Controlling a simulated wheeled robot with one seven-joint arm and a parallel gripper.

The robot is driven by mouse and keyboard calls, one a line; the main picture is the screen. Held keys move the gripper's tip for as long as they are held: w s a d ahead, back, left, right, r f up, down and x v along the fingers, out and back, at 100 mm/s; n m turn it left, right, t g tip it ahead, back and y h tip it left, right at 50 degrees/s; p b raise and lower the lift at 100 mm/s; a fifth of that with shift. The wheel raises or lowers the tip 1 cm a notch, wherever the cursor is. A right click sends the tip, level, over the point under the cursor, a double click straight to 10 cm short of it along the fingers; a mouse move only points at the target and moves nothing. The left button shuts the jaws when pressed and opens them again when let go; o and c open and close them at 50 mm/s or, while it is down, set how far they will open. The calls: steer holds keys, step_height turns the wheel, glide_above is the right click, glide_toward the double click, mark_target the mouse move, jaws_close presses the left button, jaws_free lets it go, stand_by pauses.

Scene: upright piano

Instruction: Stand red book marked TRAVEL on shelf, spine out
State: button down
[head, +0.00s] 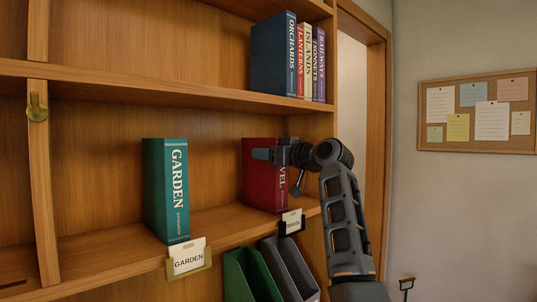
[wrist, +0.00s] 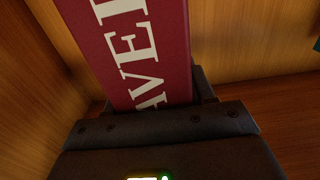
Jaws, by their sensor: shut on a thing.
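The red book (head: 259,178) stands upright on the middle shelf (head: 120,240), at its right end, with its spine facing out. Its white letters are partly hidden behind my gripper in the head view; "VEL" shows. My gripper (head: 268,154) is shut on the red book at its spine side. In the wrist view the red spine (wrist: 143,45) with letters "AVE" rises from between the gripper's jaws (wrist: 160,108). Whether the book's base touches the shelf is hard to tell. A label reading TRAVEL (head: 292,221) is on the shelf edge below the book.
A green GARDEN book (head: 166,190) stands to the left, above its GARDEN label (head: 188,258). Several books (head: 290,58) stand on the upper shelf. Green (head: 248,275) and grey (head: 290,268) file holders stand below. Bare shelf lies between the green and red books.

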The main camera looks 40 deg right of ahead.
steer(key=shift+c, duration=1.6)
jaws_free()
steer(key=shift+f, duration=0.1)
steer(key=s+b, duration=0.1)
steer(key=s, duration=0.6)
steer(key=shift+s+b, duration=0.3)
steer(key=shift+s, duration=0.1)
steer(key=shift+s+d, duration=0.1)
steer(key=shift+d, duration=0.05)
